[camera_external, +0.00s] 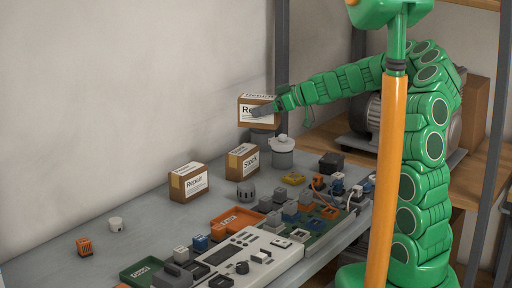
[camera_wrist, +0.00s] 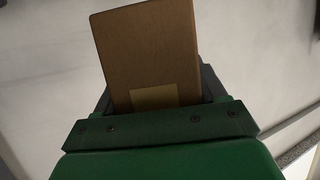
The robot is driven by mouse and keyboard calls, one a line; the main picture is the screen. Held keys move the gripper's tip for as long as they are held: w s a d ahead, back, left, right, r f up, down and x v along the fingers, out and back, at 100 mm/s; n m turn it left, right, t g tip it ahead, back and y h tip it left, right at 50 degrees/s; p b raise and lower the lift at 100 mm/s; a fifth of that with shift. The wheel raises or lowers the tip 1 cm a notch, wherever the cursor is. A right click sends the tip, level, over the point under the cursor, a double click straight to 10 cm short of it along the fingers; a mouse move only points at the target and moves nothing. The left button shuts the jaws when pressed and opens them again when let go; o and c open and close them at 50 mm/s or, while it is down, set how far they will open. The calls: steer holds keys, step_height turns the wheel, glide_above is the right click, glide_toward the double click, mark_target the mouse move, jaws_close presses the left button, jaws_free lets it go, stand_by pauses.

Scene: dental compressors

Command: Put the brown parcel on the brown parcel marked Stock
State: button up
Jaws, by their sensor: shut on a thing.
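My gripper (camera_external: 264,109) is shut on a brown parcel (camera_external: 258,100) with a white label, of which "Re" can be read. It holds the parcel in the air above the back of the table. In the wrist view the brown parcel (camera_wrist: 148,55) fills the space between the jaws, with a pale patch near its lower edge. The brown parcel marked Stock (camera_external: 243,161) stands upright on the table, below and slightly left of the held parcel, with a clear gap between them. Its top looks bare.
Another brown parcel marked Repair (camera_external: 189,182) stands left of the Stock parcel. A grey-white canister (camera_external: 282,152) stands close on its right, and a dark grey knob-like part (camera_external: 246,191) in front. An orange tray (camera_external: 237,222) lies nearer. The table's left part is mostly free.

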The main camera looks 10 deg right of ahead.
steer(key=shift+w+a+f, duration=0.65)
steer(key=shift+w+f, duration=0.75)
steer(key=shift+w, duration=0.15)
steer(key=shift+w+a+f, duration=0.7)
steer(key=shift+w+f, duration=0.65)
steer(key=shift+w, duration=0.2)
steer(key=shift+w+a+f, duration=0.65)
steer(key=shift+w+f, duration=0.75)
steer(key=shift+w, duration=0.15)
steer(key=shift+s+f, duration=0.1)
steer(key=shift+f, duration=1.35)
steer(key=shift+f, duration=0.1)
steer(key=o, duration=1.2)
steer(key=shift+o, duration=0.2)
